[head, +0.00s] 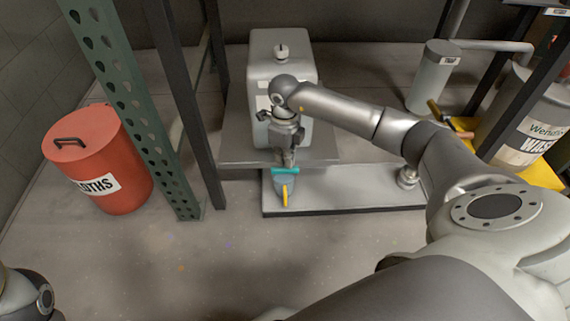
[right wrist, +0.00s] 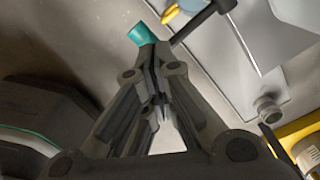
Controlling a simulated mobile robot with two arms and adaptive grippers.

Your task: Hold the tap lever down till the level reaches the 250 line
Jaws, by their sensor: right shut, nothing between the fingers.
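The pale grey dispenser (head: 290,72) stands on a grey shelf in the head view. A teal piece (head: 285,171), likely the tap lever, shows at the shelf's front edge, and also in the right wrist view (right wrist: 139,34). My right gripper (head: 289,160) is shut and empty, pointing down with its fingertips at the teal piece; I cannot tell whether they touch it. A small blue vessel with a yellow part (head: 284,193) sits below, partly in the right wrist view (right wrist: 172,13). Its liquid level and 250 line cannot be read. My left gripper is out of view.
A red lidded bin (head: 97,160) stands left of a green perforated post (head: 128,100). A light base plate (head: 340,197) lies below the shelf. At right are a grey cylinder (head: 433,78) and a waste drum (head: 525,125). The front floor is clear.

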